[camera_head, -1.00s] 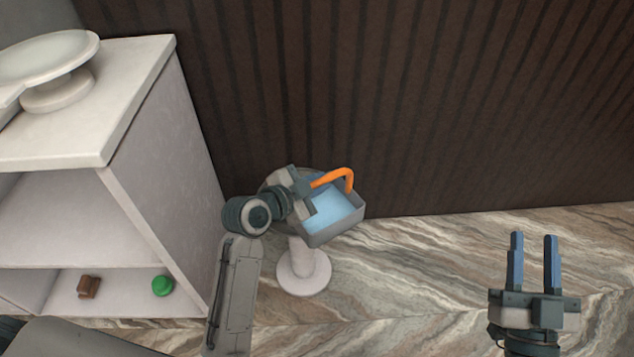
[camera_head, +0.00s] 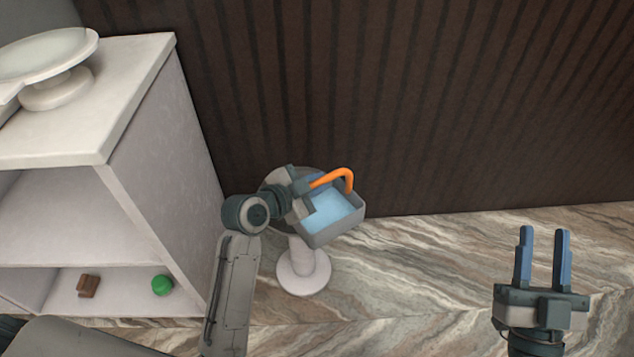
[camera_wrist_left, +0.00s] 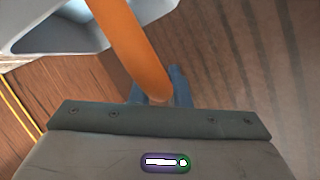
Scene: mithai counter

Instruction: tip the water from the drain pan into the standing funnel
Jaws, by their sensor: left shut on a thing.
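The grey drain pan (camera_head: 346,229) holds pale blue water and has an orange handle (camera_head: 339,174). My left gripper (camera_head: 313,185) is shut on the orange handle, which also shows between the blue fingers in the left wrist view (camera_wrist_left: 158,98). The pan is held above the standing funnel (camera_head: 303,271), which has a pale stem and round foot on the floor. The funnel's wide top is mostly hidden behind the pan and my left arm. The pan looks about level. My right gripper (camera_head: 543,260) is open and empty at the lower right.
A white shelf unit (camera_head: 176,170) stands at the left with a pale round dish on a stand (camera_head: 50,70) on top. A brown block (camera_head: 88,286) and a green round thing (camera_head: 162,285) lie on its lower shelf. A dark ribbed wall (camera_head: 420,100) is behind. The marbled floor between the funnel and my right gripper is clear.

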